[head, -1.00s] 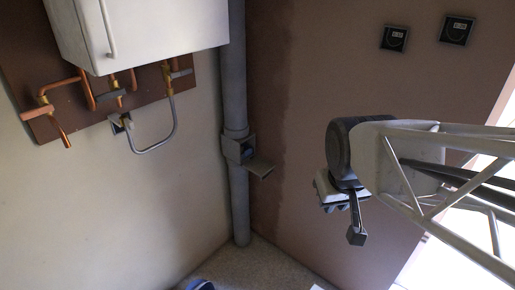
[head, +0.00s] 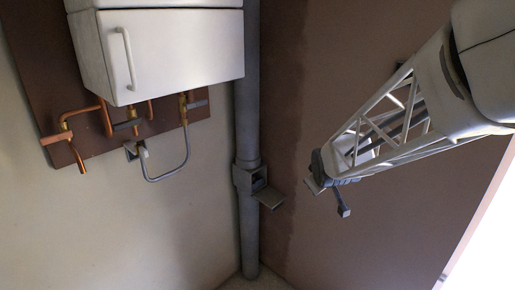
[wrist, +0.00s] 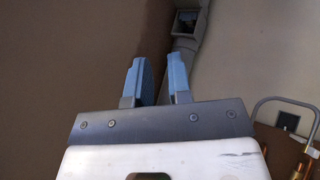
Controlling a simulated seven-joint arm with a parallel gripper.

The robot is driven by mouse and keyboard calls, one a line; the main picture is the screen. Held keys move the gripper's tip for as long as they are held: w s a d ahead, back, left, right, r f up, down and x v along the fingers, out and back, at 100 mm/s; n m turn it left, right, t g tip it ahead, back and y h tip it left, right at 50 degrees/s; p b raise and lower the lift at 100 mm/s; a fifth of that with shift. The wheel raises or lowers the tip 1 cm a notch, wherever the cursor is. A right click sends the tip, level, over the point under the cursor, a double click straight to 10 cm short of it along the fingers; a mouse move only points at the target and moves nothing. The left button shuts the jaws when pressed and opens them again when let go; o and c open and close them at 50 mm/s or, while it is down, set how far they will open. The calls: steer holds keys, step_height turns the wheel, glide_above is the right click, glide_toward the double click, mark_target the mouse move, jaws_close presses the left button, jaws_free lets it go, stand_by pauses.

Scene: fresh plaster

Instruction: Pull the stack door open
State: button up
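The grey stack pipe (head: 249,105) runs down the corner, with a square access box (head: 243,180) on it. The stack door (head: 269,198) is a small grey flap standing out from the box on its right, so the dark opening shows. The box opening also shows at the top of the wrist view (wrist: 187,22). My gripper (wrist: 159,70) has its two blue fingers apart, with nothing between them. In the head view the end of my arm is to the right of the door, apart from it in the picture; the fingertips are hard to make out there.
A white wall cabinet (head: 170,55) hangs on a brown board at upper left. Copper pipes (head: 78,140) and a grey hose loop (head: 168,178) are below it. The brown plaster wall (head: 290,110) is behind my arm. Bare floor shows at the bottom of the corner.

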steer(key=w+a+f+n+t+y, duration=0.1)
steer(key=w+f+n+t+y, duration=0.2)
steer(key=w+f, duration=0.75)
steer(key=w+a+f+n+t, duration=0.1)
steer(key=w+f+n+t, duration=0.35)
steer(key=w, duration=0.95)
steer(key=w+a+f+n+y, duration=0.1)
steer(key=w+f+n, duration=0.1)
steer(key=f, duration=0.5)
steer(key=w+f+n+y, duration=0.1)
steer(key=w+f+n, duration=0.1)
steer(key=f, duration=0.5)
steer(key=n+t+y, duration=0.3)
steer(key=n, duration=0.1)
glide_toward(278, 207)
steer(key=w, duration=0.2)
steer(key=shift+a+m, duration=0.25)
steer(key=shift+a, duration=0.25)
steer(key=shift+x, duration=3.9)
